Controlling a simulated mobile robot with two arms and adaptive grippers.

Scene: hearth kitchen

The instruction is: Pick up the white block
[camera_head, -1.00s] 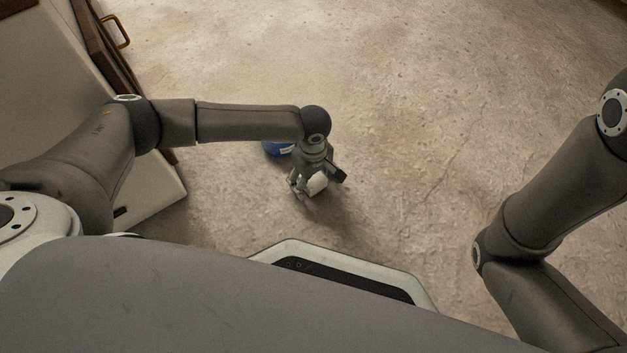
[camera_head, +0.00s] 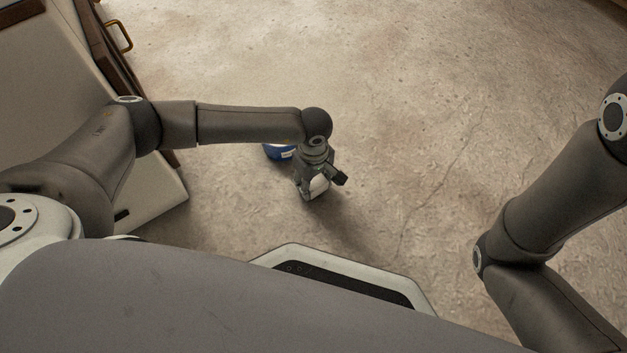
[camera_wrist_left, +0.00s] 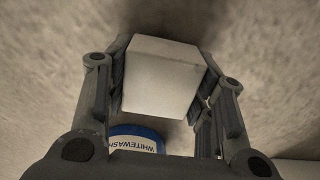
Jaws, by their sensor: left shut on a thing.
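The white block (camera_wrist_left: 160,78) sits between the two fingers of my left gripper (camera_wrist_left: 165,85) in the left wrist view. The fingers press on its left and right sides. In the head view my left gripper (camera_head: 312,192) points down toward the floor, and part of the white block (camera_head: 319,186) shows between its fingers. I cannot tell for sure whether the block touches the floor. My right gripper is outside the views; only the right arm shows at the right.
A blue container (camera_head: 279,152) stands on the floor just behind my left gripper; in the wrist view its rim (camera_wrist_left: 137,131) and a label reading "WHITEWASH" show. A pale cabinet (camera_head: 150,200) with a brass handle (camera_head: 122,36) is at the left. The floor to the right is clear.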

